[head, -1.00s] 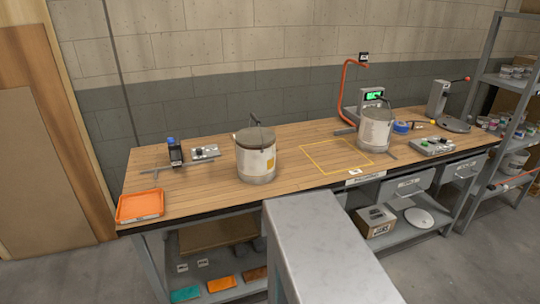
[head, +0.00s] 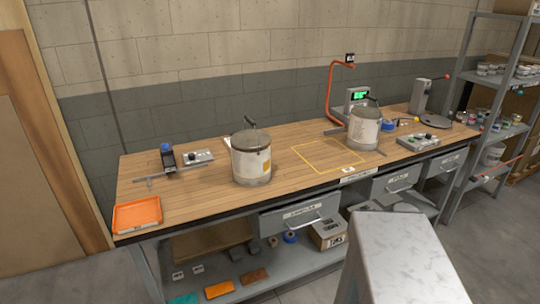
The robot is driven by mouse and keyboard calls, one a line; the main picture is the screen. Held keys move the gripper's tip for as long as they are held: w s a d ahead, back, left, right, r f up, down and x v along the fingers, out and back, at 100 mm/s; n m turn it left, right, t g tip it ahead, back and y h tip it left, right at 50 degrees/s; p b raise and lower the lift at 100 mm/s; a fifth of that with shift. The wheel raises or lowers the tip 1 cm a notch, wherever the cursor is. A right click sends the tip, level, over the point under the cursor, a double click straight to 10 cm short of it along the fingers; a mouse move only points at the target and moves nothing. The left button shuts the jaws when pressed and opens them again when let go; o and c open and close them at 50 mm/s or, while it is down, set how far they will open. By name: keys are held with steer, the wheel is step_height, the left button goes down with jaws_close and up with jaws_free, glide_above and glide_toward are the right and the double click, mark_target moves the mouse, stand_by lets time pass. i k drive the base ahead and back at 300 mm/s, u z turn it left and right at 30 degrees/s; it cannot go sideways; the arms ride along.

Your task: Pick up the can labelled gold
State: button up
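I cannot make out a can labelled gold. Several small cans (head: 490,70) stand on the upper shelf of the grey rack at the right edge of the head view, and more small cans (head: 500,122) stand on the shelf below. Their labels are too small to read. My gripper is not in view.
A wooden workbench (head: 205,207) stands along the wall. It holds two large pails (head: 251,163), (head: 363,131), an orange tray (head: 137,215) and a scale with a green display (head: 358,96). The grey rack (head: 462,90) stands beyond its right end. A yellow outlined square (head: 325,165) on the bench is empty.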

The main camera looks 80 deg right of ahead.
mark_target(251, 150)
steer(key=u, duration=0.45)
steer(key=k, duration=0.15)
steer(key=z, duration=1.9)
steer(key=k, duration=0.95)
steer(key=u, duration=0.15)
steer(key=i, duration=0.6)
steer(key=z, duration=0.05)
